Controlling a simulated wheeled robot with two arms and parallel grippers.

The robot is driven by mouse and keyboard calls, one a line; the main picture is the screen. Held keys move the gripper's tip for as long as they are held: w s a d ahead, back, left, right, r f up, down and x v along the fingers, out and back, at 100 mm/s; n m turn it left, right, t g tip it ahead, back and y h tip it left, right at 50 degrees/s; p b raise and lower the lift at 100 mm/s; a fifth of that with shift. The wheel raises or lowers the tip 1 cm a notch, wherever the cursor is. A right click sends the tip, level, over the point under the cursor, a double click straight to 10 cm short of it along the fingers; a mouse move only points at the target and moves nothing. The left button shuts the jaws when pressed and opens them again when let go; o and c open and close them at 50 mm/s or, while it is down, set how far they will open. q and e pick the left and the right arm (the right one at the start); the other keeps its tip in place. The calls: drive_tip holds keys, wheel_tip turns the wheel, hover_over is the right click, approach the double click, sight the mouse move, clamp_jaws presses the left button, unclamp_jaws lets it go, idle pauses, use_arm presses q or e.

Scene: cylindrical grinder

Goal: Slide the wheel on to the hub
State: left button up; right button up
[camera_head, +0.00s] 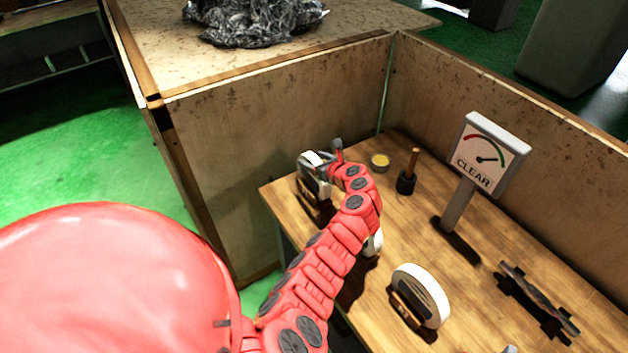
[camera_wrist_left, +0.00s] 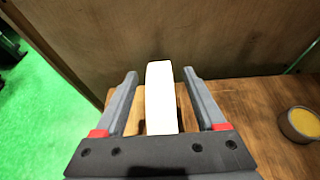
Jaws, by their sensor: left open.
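My left gripper (camera_head: 322,158) is at the far left corner of the wooden bench, at the end of my red arm. In the left wrist view the gripper (camera_wrist_left: 159,75) is open, with one finger on each side of a white wheel (camera_wrist_left: 161,100) seen edge-on. Gaps show between the wheel and both fingers. Another white wheel (camera_head: 428,293) stands upright in a dark holder nearer the front of the bench. A white part (camera_head: 374,243) shows partly behind my arm. I cannot make out the hub for certain. My right gripper is out of view.
Behind the gripper stand a yellow-topped tin (camera_head: 379,161) and a wooden-handled tool (camera_head: 408,172). A gauge sign reading CLEAR (camera_head: 480,155) stands to the right. A dark rack (camera_head: 540,300) lies at the right. Wooden panels (camera_head: 270,120) wall the bench's back and side.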

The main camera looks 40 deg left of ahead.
use_arm(q)
clamp_jaws()
idle(1.2)
drive_tip(key=shift+r, duration=0.15)
